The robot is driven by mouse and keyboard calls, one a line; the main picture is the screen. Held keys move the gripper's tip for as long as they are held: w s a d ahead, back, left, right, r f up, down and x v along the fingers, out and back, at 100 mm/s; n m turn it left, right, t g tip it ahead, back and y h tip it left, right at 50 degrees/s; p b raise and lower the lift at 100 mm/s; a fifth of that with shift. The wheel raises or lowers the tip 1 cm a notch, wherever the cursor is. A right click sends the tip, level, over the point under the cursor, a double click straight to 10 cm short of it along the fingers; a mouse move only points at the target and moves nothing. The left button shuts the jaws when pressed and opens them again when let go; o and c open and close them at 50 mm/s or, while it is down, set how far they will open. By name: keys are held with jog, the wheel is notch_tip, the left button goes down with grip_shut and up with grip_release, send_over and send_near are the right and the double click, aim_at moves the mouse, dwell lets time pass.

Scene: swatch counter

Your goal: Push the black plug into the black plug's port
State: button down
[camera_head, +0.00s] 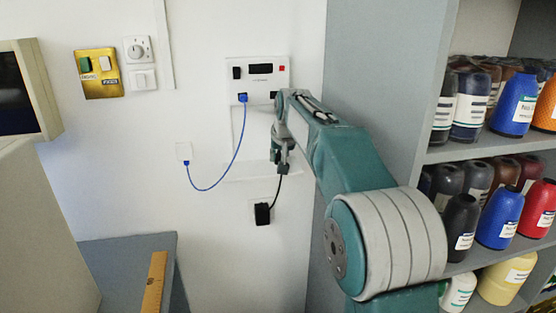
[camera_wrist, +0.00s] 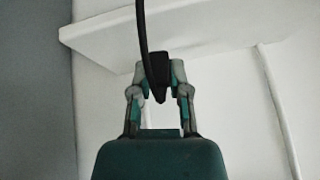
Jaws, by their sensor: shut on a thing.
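My gripper (camera_head: 283,158) is in front of the white wall, below the wall panel (camera_head: 262,88). In the wrist view, my gripper (camera_wrist: 158,88) is shut on the black plug (camera_wrist: 158,72), with a finger on each side of it. The plug's black cable (camera_wrist: 141,30) runs up past it in that view. In the head view the cable (camera_head: 278,192) hangs from my gripper to a black box (camera_head: 262,214) on the wall. A dark port (camera_head: 274,95) shows at the panel's lower right, partly beside my arm; I cannot tell if it is the black plug's port. The plug is apart from the panel.
A blue plug (camera_head: 242,97) sits in the panel's lower left, its blue cable (camera_head: 212,188) looping to a white wall box (camera_head: 183,152). A white ledge (camera_head: 240,172) is close to my gripper. Shelves of bottles (camera_head: 470,100) stand right.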

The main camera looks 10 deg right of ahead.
notch_tip(320, 180, up, 3)
jog(key=shift+f, duration=0.15)
jog(key=s+r, duration=0.9)
jog(key=s, duration=0.5)
jog(key=shift+d+r, duration=0.3)
jog(key=shift+d, duration=0.05)
jog(key=shift+w, duration=0.1)
jog(key=w+t, duration=0.9)
jog(key=w, duration=0.1)
jog(key=shift+w+r+t+h, duration=0.2)
jog(key=shift+w+t+h, duration=0.15)
jog(key=shift+t+h, duration=0.05)
jog(key=shift+w, duration=0.1)
